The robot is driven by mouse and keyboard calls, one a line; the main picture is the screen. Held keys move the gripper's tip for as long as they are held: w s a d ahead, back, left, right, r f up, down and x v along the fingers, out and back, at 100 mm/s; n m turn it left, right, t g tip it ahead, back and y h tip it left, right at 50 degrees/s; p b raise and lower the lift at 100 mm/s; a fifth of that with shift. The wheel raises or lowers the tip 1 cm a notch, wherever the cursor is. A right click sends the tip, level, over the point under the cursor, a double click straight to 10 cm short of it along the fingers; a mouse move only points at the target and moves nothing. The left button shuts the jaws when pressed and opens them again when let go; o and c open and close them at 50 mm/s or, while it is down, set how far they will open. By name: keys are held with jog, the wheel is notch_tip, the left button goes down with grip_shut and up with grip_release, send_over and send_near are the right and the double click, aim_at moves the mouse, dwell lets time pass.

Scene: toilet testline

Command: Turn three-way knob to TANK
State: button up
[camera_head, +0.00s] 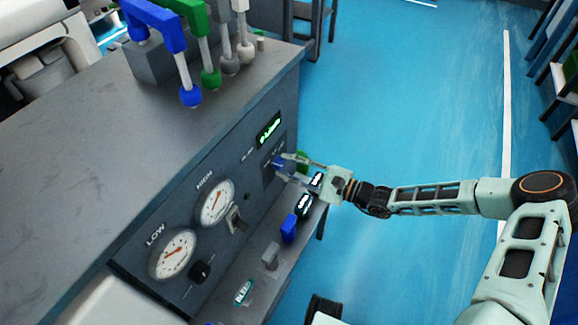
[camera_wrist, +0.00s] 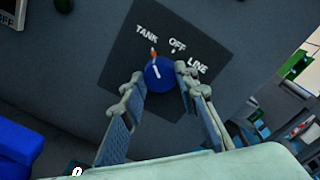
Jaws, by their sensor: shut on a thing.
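The three-way knob (camera_wrist: 160,75) is a round blue knob on a dark square plate (camera_wrist: 122,62). The plate carries the words TANK (camera_wrist: 147,31), OFF (camera_wrist: 177,44) and LINE (camera_wrist: 198,67). The knob's light line and an orange mark above it point up and slightly left, toward TANK. In the head view the blue knob (camera_head: 277,164) is partly hidden by my gripper (camera_head: 284,167) on the panel's right end. In the wrist view my gripper's (camera_wrist: 160,76) fingers stand on either side of the knob, shut on it.
Two gauges, LOW (camera_head: 173,252) and HIGH (camera_head: 216,202), sit left on the panel, with a green-lit display (camera_head: 269,130) above the knob. Blue (camera_head: 289,228) and grey (camera_head: 271,255) handles stand on the ledge below. Blue floor (camera_head: 400,110) is open to the right.

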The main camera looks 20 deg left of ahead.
jog(key=o, duration=1.1)
jog(key=shift+o, duration=0.2)
jog(key=d, duration=1.2)
jog(key=shift+s+r, duration=0.25)
jog(key=shift+s, duration=0.1)
